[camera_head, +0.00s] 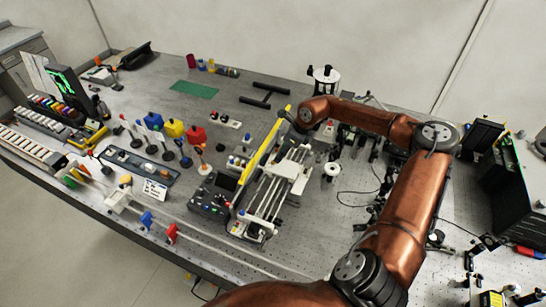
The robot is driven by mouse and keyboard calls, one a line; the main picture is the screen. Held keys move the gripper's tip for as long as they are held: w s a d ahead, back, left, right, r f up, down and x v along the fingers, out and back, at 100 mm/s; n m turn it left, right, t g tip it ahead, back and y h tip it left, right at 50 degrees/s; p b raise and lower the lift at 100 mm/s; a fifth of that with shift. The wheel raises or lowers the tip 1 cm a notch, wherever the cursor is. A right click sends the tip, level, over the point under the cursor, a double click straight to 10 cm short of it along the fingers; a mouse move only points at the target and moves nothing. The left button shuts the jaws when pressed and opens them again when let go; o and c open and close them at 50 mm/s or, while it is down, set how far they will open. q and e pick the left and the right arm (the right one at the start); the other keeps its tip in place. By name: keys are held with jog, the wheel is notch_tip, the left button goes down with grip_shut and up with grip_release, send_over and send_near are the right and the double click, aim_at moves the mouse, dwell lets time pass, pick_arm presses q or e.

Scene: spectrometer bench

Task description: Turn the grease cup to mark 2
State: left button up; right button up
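My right arm reaches in from the lower right and bends back to the left over the bench. My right gripper (289,117) is a small dark shape at its end, above the top end of a yellow bar (264,143). Its fingers are too small and dark to tell open from shut. I cannot pick out the grease cup or its marks for sure. A small white round part (331,170) stands just right of a grey railed assembly (270,196), below my forearm; I cannot tell what it is. My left gripper is not in view.
A control box (213,196) stands left of the railed assembly. Several coloured holders on stands fill the bench's left half. A white cylinder with black knobs (324,79) stands behind my forearm. Dark optics crowd the right side. Bench around the green mat (194,90) is fairly clear.

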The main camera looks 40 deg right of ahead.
aim_at(275, 165)
jog(key=x, duration=0.2)
jog(key=w+x, duration=0.1)
jog(key=x, duration=0.2)
jog(key=shift+d+r, duration=0.1)
jog(key=shift+r, duration=0.05)
jog(key=shift+f, duration=0.3)
jog(key=shift+s, duration=0.2)
jog(key=shift+w+f, duration=0.15)
jog(key=shift+f, duration=0.05)
grip_shut()
